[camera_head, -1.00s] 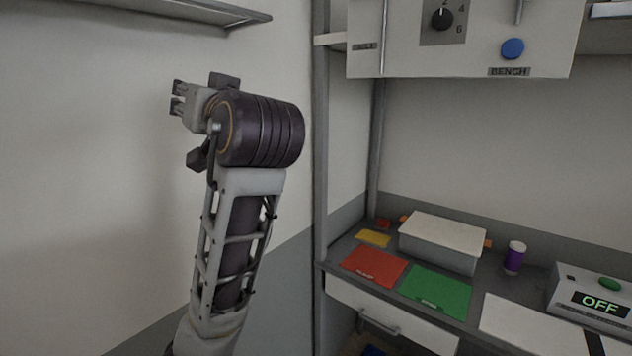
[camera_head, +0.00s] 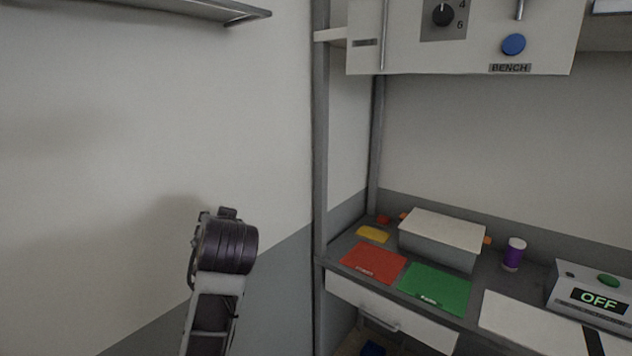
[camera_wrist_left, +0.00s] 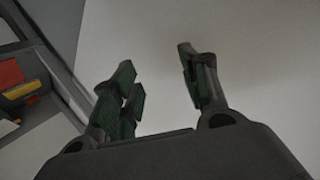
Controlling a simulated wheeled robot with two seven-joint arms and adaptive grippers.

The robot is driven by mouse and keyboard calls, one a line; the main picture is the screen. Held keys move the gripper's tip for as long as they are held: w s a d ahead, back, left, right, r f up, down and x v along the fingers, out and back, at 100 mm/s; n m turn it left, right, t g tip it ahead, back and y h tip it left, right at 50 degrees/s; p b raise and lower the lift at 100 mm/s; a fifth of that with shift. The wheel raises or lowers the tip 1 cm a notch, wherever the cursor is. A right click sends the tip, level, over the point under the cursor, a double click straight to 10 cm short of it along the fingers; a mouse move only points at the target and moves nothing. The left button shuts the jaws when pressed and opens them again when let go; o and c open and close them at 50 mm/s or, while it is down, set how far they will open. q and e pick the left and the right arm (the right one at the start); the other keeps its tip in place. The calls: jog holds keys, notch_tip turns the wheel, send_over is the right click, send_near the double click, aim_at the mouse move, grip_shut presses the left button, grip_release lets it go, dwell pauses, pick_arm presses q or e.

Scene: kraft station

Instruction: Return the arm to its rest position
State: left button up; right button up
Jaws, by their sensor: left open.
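My left arm (camera_head: 227,248) stands low at the left of the head view, in front of the bare wall. Its dark wrist joint hides most of the hand there. In the left wrist view my left gripper (camera_wrist_left: 157,66) is open. Its fingers are apart with only pale wall between them, and it holds nothing. My right gripper is in neither view.
Right of a grey post (camera_head: 321,150), the bench bears a red mat (camera_head: 373,263), a green mat (camera_head: 436,288), a lidded grey box (camera_head: 438,248), a purple cup (camera_head: 513,254) and an OFF display (camera_head: 598,299). A shelf (camera_head: 190,8) juts above left. The wall space around the arm is clear.

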pick_arm(q)
jog(key=s+f+m+g+h, duration=0.15)
jog(key=s+f, duration=0.35)
jog(key=f, duration=0.5)
jog(key=s+a+f+g+h, duration=0.1)
jog(key=s+f+g+h, duration=0.3)
jog(key=f, duration=0.7)
jog(key=s+f+m+g+y, duration=0.1)
jog(key=s+f, duration=0.5)
jog(key=f, duration=0.4)
jog(key=s+f+g+h, duration=0.25)
jog(key=s+f, duration=0.55)
jog(key=s, duration=0.4)
notch_tip(320, 180, down, 33)
jog(key=s+g, duration=0.1)
jog(key=s, duration=0.2)
jog(key=s+a+f, duration=0.1)
jog(key=s+f, duration=0.9)
jog(key=s, duration=0.1)
jog(key=s+a+f+g, duration=0.1)
jog(key=s+a+f, duration=0.1)
jog(key=s+f, duration=0.7)
jog(key=shift+s+a+f+g+y, duration=0.3)
jog(key=shift+s+f+y, duration=0.1)
jog(key=shift+s, duration=0.6)
jog(key=shift+m, duration=0.25)
